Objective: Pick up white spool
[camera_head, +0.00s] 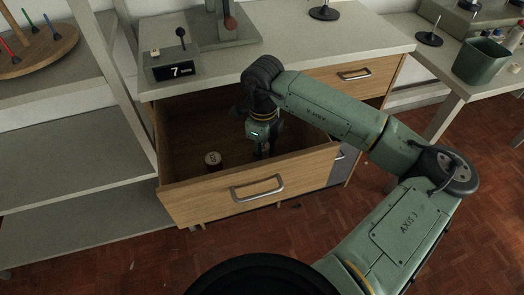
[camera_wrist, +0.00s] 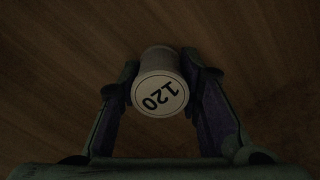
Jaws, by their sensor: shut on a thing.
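A white spool (camera_wrist: 160,92) with "120" printed on its round end shows in the wrist view. My gripper (camera_wrist: 162,84) is shut on it, with one finger against each side. In the head view my gripper (camera_head: 261,153) points down inside the open drawer (camera_head: 222,192), toward its right part. The held spool cannot be made out there. Whether the spool touches the drawer floor is not clear.
The drawer's front panel and the worktop (camera_head: 330,40) bound the space. A small display box (camera_head: 172,68) reading 7 sits on the worktop.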

